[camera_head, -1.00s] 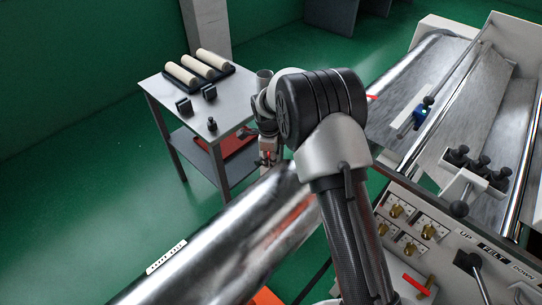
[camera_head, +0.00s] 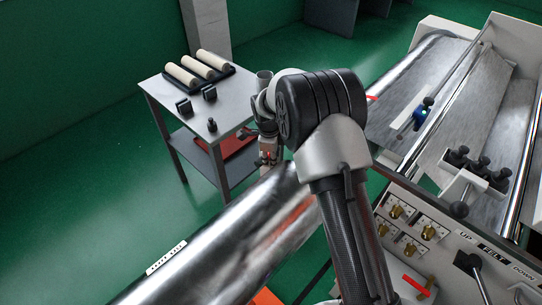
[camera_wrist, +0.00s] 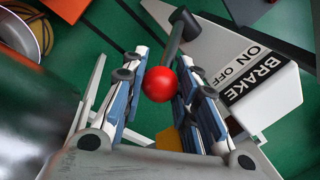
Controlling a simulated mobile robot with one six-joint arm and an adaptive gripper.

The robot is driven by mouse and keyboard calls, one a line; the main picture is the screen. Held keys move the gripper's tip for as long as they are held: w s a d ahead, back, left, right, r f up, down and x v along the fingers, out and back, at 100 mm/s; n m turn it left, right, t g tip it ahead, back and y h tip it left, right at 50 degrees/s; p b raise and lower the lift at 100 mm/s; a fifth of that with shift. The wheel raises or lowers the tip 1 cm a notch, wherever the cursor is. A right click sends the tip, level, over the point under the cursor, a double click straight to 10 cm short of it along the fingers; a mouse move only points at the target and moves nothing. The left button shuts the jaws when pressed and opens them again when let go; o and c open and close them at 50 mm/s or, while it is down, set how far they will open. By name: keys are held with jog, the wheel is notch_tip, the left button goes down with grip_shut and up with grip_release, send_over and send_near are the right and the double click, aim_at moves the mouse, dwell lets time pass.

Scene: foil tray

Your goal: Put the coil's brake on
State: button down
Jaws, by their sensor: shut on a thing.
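The brake lever shows in the wrist view as a grey rod (camera_wrist: 174,45) with a red ball knob (camera_wrist: 159,84) at its end and a dark hub at its top. My gripper (camera_wrist: 160,88) is shut on the red knob, one blue-and-white finger on each side. A white plate (camera_wrist: 277,95) beside the lever carries a label (camera_wrist: 250,72) reading BRAKE, ON and OFF. I cannot tell which mark the lever stands at. In the head view, the shiny metal coil (camera_head: 225,238) lies at lower centre, and my gripper (camera_head: 268,158) is beyond it, partly hidden by my arm.
A metal side table (camera_head: 157,93) holds several cream rollers (camera_head: 182,73) and small black parts. The machine's control panel (camera_head: 445,236), with brass knobs and a FELT UP/DOWN lever, is at right. Green floor (camera_head: 90,200) is clear at left.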

jog(key=shift+w+a+r+g+h+p, duration=0.5)
jog(key=shift+g+p, duration=0.1)
jog(key=shift+p, duration=0.2)
jog(key=c, duration=1.5)
grip_release()
jog(key=shift+d+f, duration=0.1)
jog(key=shift+f, duration=0.05)
